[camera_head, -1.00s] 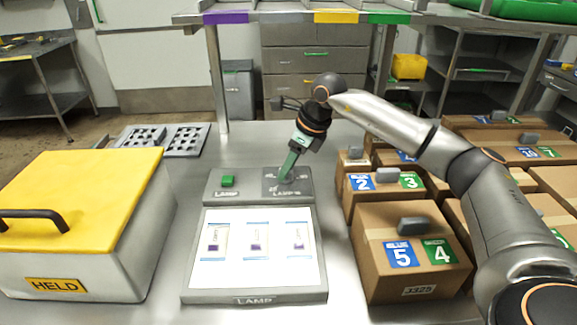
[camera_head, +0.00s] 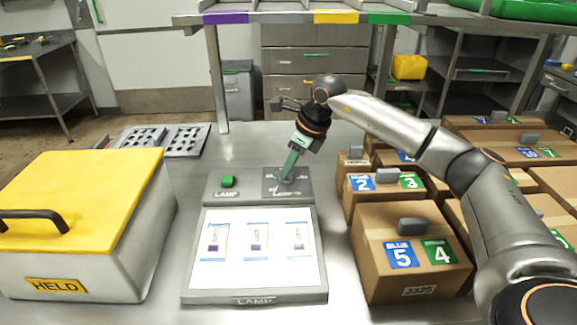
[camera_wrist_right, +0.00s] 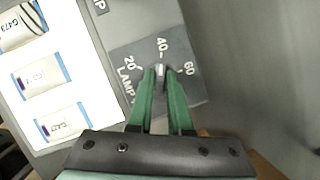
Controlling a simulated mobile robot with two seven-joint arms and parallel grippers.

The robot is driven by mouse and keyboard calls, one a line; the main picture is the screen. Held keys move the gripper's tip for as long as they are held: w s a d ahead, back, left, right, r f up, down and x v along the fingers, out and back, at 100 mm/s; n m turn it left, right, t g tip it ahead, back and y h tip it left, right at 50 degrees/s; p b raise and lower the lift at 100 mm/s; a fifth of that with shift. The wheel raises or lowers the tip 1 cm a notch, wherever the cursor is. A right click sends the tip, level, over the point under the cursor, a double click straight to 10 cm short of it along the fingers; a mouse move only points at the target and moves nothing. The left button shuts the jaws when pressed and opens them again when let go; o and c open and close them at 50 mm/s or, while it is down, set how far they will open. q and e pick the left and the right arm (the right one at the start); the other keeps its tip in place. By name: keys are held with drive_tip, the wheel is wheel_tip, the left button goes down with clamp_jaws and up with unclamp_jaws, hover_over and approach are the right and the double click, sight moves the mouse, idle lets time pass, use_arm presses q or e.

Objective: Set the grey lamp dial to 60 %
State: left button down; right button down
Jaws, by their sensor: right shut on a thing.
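The lamp panel (camera_head: 254,296) lies flat on the steel bench, with a lit white plate holding 3 labelled packets. The grey lamp dial (camera_wrist_right: 161,70) is on the dark scale plate (camera_wrist_right: 186,65) at the panel's back right corner. In the right wrist view the scale reads 20, 40 and 60, and the light pointer lies nearest to 40. My right gripper (camera_head: 286,177) reaches down to the dial, its green fingers shut on it. In the right wrist view its fingertips (camera_wrist_right: 161,76) sit on either side of the dial. The fingers hide much of the dial.
A green button (camera_head: 228,181) stands left of the dial. A yellow-lidded box (camera_head: 75,205) marked HELD is at the left. Cardboard boxes (camera_head: 408,280) with numbered labels crowd the right side. A perforated grey tray (camera_head: 165,139) lies behind. Bare bench shows behind the panel.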

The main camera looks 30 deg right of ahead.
drive_tip(key=shift+m, duration=0.4)
drive_tip(key=shift+a+m+t+h, duration=0.1)
drive_tip(key=shift+m+t+h, duration=0.3)
drive_tip(key=shift+m, duration=0.6)
drive_tip(key=shift+m+h+p, duration=0.3)
drive_tip(key=shift+m+h, duration=0.1)
drive_tip(key=shift+m, duration=0.5)
drive_tip(key=m+h, duration=0.1)
drive_tip(key=m, duration=0.1)
drive_tip(key=m+h, duration=0.1)
drive_tip(key=m, duration=0.2)
drive_tip(key=shift+a, duration=0.2)
drive_tip(key=m+h, duration=0.1)
drive_tip(key=m, duration=0.2)
drive_tip(key=shift+m+g, duration=0.4)
drive_tip(key=shift+m, duration=0.2)
drive_tip(key=c, duration=0.8)
unclamp_jaws()
drive_tip(key=shift+h, duration=0.3)
drive_tip(key=shift+c, duration=0.2)
